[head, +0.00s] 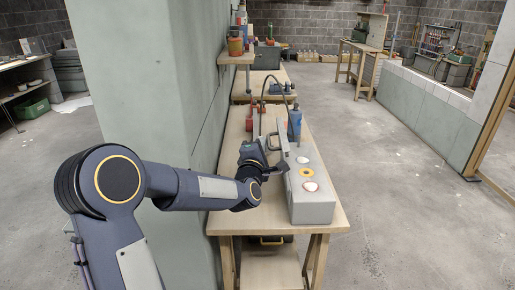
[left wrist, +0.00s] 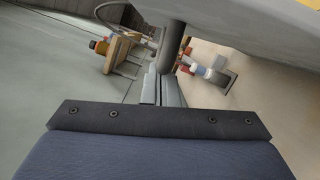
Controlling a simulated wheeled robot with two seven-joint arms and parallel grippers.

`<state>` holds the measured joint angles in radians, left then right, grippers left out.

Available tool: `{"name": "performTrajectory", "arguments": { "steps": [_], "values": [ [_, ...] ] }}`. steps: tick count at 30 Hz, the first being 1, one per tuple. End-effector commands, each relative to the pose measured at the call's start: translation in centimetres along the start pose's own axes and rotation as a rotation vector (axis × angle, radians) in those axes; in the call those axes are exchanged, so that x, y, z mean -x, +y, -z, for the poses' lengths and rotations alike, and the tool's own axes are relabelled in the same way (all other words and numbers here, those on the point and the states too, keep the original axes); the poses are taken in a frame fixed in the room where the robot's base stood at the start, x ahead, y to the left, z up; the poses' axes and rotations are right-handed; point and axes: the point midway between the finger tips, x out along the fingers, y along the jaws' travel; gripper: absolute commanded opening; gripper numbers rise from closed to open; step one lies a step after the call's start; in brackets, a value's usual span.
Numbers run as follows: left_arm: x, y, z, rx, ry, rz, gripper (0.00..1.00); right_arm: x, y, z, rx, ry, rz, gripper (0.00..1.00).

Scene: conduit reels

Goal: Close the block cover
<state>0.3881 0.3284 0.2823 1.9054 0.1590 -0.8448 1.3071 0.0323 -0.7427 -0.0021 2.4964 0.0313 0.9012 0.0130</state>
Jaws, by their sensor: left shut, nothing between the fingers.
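The grey block (head: 312,205) stands on the near wooden table, with two pale round openings and an orange ring on its top. A thin light panel, which looks like the block cover (head: 283,140), stands upright along the block's left side. A dark handle seems to be on it. My left gripper (head: 284,168) is shut and empty at the left edge of the block, close to the panel; I cannot tell whether they touch. In the left wrist view the closed fingers (left wrist: 163,88) point toward a dark rounded bar (left wrist: 173,45) below a large grey surface (left wrist: 245,25). My right gripper is out of view.
A blue bottle (head: 295,122) stands behind the block on the table (head: 335,212). A tall greenish wall (head: 150,70) rises close to the table's left side, beside my arm. Open floor (head: 400,190) lies to the right.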

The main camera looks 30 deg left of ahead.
Motion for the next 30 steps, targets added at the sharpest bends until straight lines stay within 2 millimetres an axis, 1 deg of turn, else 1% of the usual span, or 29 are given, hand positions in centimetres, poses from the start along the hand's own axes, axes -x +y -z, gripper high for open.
{"name": "performTrajectory", "arguments": {
  "steps": [8,15,23,30],
  "values": [
    [-0.7,1.0,-2.6,-0.196,-0.004,0.052,0.00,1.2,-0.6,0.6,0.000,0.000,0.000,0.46],
    [-1.4,1.2,-5.4,-0.416,-0.004,0.112,0.00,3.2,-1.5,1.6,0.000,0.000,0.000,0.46],
    [-2.1,0.6,-8.2,-0.656,-0.005,0.178,0.00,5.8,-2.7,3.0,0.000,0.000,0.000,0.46],
    [-2.8,-0.6,-10.5,-0.879,-0.003,0.236,0.00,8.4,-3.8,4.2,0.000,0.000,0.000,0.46]
  ]
}}
